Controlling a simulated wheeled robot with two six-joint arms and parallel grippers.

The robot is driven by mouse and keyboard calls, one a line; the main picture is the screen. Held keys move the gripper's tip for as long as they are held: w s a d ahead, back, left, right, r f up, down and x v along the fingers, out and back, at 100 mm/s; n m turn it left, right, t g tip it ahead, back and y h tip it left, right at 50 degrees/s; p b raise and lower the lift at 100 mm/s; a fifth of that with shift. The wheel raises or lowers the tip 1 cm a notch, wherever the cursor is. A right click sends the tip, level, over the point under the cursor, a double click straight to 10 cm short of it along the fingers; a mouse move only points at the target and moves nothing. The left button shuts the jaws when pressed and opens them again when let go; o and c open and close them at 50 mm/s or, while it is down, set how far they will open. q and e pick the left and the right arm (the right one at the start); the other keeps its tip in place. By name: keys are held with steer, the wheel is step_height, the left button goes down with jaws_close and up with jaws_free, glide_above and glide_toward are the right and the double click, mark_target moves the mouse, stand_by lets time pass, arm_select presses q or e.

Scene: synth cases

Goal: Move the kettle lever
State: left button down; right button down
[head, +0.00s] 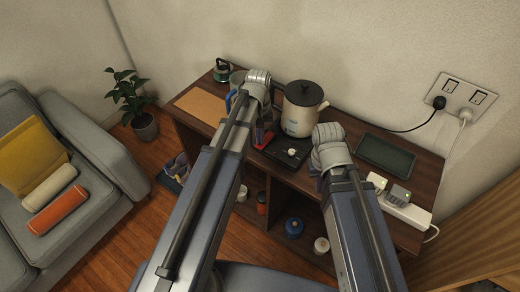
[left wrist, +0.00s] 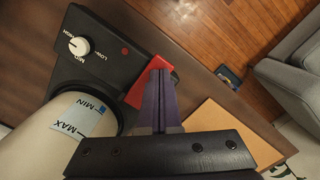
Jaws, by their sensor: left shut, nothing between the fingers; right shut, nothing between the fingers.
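The cream kettle (head: 301,118) with a black lid stands on its black base (head: 290,152) on the wooden cabinet. It also shows in the left wrist view (left wrist: 35,145), beside the base with its white dial (left wrist: 79,45). The red lever (left wrist: 136,96) sticks out of the base's edge; it also shows in the head view (head: 262,140). My left gripper (left wrist: 159,75) is shut and empty, its purple fingers overlapping the lever in the left wrist view. I cannot tell whether they touch it. My right wrist is right of the kettle; its fingers are hidden.
A cork board (head: 199,105) lies left of the kettle, and a dark tray (head: 385,153) lies to the right. A power strip (head: 407,212) with plugs is near the right front edge. Wall sockets (head: 464,97) hold cables. A grey sofa (head: 95,150) stands at left.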

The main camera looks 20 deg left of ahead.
stand_by(0.3)
arm_select(q)
step_height(320, 180, down, 2)
steer(key=shift+b, duration=0.9)
steer(key=shift+r, duration=0.15)
steer(key=shift+w+a+r+p, duration=0.15)
steer(key=shift+w+r+p, duration=0.1)
steer(key=shift+w+p, duration=0.2)
steer(key=shift+w+a+r+p, duration=0.15)
steer(key=shift+w+a, duration=0.1)
steer(key=shift+w, duration=0.3)
steer(key=shift+w+a+r+p, duration=0.15)
steer(key=shift+w+a, duration=0.05)
steer(key=shift+w, duration=0.3)
steer(key=shift+s, duration=0.1)
steer(key=shift+r, duration=0.1)
